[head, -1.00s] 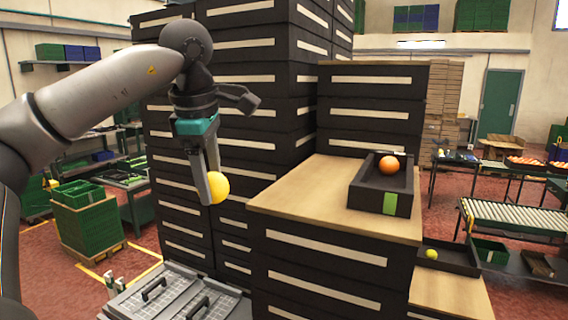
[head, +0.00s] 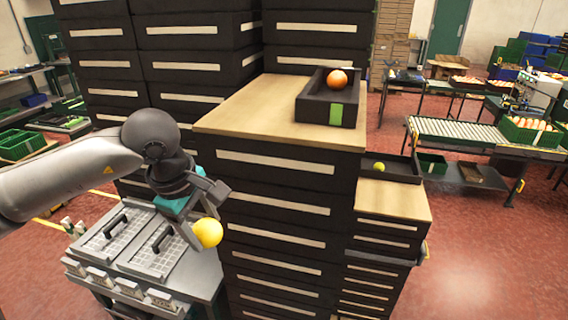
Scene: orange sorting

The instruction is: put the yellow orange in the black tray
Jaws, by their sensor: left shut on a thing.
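A yellow orange (head: 208,232) is held between the fingers of my left gripper (head: 196,232), in the air left of the tall drawer cabinet. A black tray (head: 329,103) with a green label sits on the wooden cabinet top and holds an orange-coloured fruit (head: 337,79). A second black tray (head: 399,169) lies on a lower cabinet to the right. It holds a small yellow-green fruit (head: 379,167). My right gripper is not in view.
The wooden cabinet top (head: 250,112) is bare left of the upper tray. A grey workbench (head: 150,255) stands below my left arm. A roller conveyor (head: 470,132) and a green crate of fruit (head: 530,132) stand at the right. Tall black drawer stacks rise behind.

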